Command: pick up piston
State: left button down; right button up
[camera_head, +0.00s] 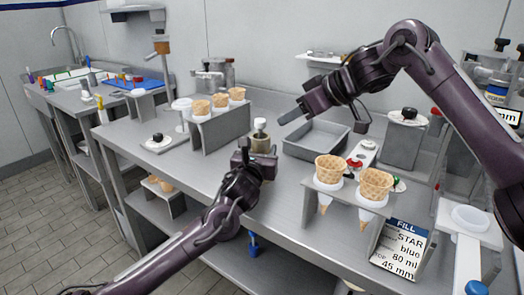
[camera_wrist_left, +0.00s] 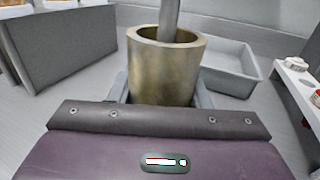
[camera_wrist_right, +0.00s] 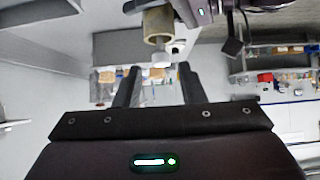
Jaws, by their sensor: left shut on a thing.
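The piston (camera_head: 260,124) shows a pale knob above a brass cylinder (camera_head: 260,144). In the left wrist view its grey rod (camera_wrist_left: 169,16) stands in the cylinder's open top; its lower end is hidden inside. My left gripper (camera_head: 258,160) is shut on the brass cylinder, one finger on each side. My right gripper (camera_head: 290,115) is open and empty, to the right of the piston and a little above it. In the right wrist view the piston's pale knob (camera_wrist_right: 161,58) shows between the spread fingers, beyond their tips and apart from them.
A grey tray (camera_head: 317,153) lies right of the cylinder. A cone stand (camera_head: 222,132) is behind left; another (camera_head: 340,203) with two waffle cones is front right. A sign (camera_head: 402,246) reads FILL, STAR, blue, 80 ml, 45 mm. The counter left of the cylinder is fairly clear.

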jog(key=shift+o, duration=1.6)
jog(key=w+r+m+t, duration=0.3)
jog(key=r, duration=0.5)
jog(key=shift+w+a+r, duration=0.15)
jog(key=shift+w+a, duration=0.05)
jog(key=w+d+r+m+t+h, duration=0.1)
jog(key=d+r+m+t, duration=0.1)
jog(key=r+m+t, duration=0.3)
jog(key=w+d+r+m, duration=0.1)
jog(key=w+r+m, duration=0.15)
jog(key=r, duration=0.35)
jog(key=d+r+m+t+h, duration=0.1)
jog(key=d+r+m+t, duration=0.1)
jog(key=r+m+t, duration=0.3)
jog(key=m+g+h, duration=0.3)
jog(key=m+g, duration=1)
jog(key=m, duration=1.2)
send_near(261, 120)
jog(key=w, duration=0.2)
jog(key=shift+g, duration=0.3)
jog(key=x, duration=0.5)
jog(key=shift+a+f, duration=0.15)
jog(key=shift+f, duration=0.3)
jog(key=x, duration=0.4)
jog(key=shift+s+a+f, duration=0.2)
jog(key=shift+s+f, duration=0.1)
jog(key=shift+f, duration=0.1)
jog(key=shift+w+a+f, duration=0.15)
jog(key=shift+w+f, duration=0.15)
jog(key=shift+f, duration=0.2)
